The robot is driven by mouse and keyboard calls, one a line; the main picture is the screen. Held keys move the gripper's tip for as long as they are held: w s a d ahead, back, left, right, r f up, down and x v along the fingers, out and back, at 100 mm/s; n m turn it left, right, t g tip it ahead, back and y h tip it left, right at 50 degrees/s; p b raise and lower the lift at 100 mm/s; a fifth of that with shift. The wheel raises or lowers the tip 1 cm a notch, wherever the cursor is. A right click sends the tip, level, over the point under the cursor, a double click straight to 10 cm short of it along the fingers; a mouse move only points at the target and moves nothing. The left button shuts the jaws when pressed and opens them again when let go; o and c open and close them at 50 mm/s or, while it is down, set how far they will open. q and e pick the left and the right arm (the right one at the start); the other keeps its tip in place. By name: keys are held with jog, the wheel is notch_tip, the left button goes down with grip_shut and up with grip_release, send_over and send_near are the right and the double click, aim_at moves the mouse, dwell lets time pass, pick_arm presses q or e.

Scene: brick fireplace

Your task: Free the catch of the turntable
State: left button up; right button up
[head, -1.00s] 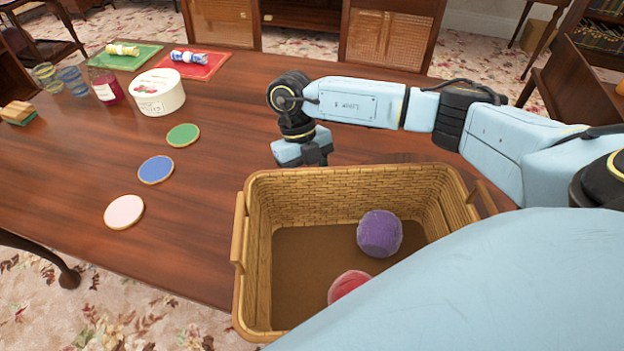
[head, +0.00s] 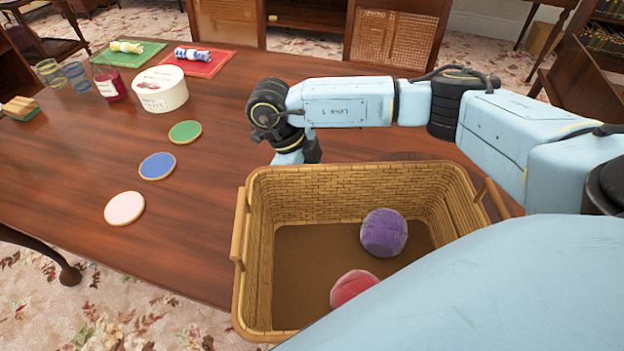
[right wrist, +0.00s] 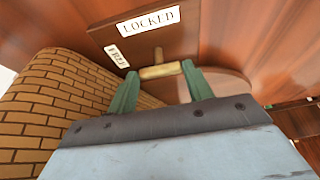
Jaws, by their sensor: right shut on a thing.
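In the right wrist view, a catch handle (right wrist: 160,70), a short tan crossbar on a stem, stands on a brown plate (right wrist: 185,38). The plate carries a white LOCKED label (right wrist: 148,20) and a smaller FREE label (right wrist: 117,56). The handle is below LOCKED and right of FREE. My right gripper (right wrist: 161,80) has its green fingers on either side of the crossbar and is shut on it. In the head view my right gripper (head: 296,156) is low behind the basket, its fingertips hidden. The turntable cannot be made out clearly. My left gripper is not in view.
A wicker basket (head: 240,225) with a purple ball (head: 384,232) and a red ball (head: 353,288) stands close beside my right gripper. Green (head: 185,131), blue (head: 157,166) and pink (head: 124,208) discs lie left. A white tub (head: 160,88) stands farther back.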

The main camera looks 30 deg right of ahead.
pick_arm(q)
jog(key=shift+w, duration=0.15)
pick_arm(e)
jog(key=shift+n, duration=0.3)
jog(key=o, duration=1)
jog(key=shift+r, duration=0.1)
jog(key=shift+w+a+r, duration=0.1)
jog(key=shift+r, duration=0.15)
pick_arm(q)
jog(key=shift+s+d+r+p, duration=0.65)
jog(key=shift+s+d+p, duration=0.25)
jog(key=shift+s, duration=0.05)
pick_arm(e)
jog(key=shift+v, duration=6.3)
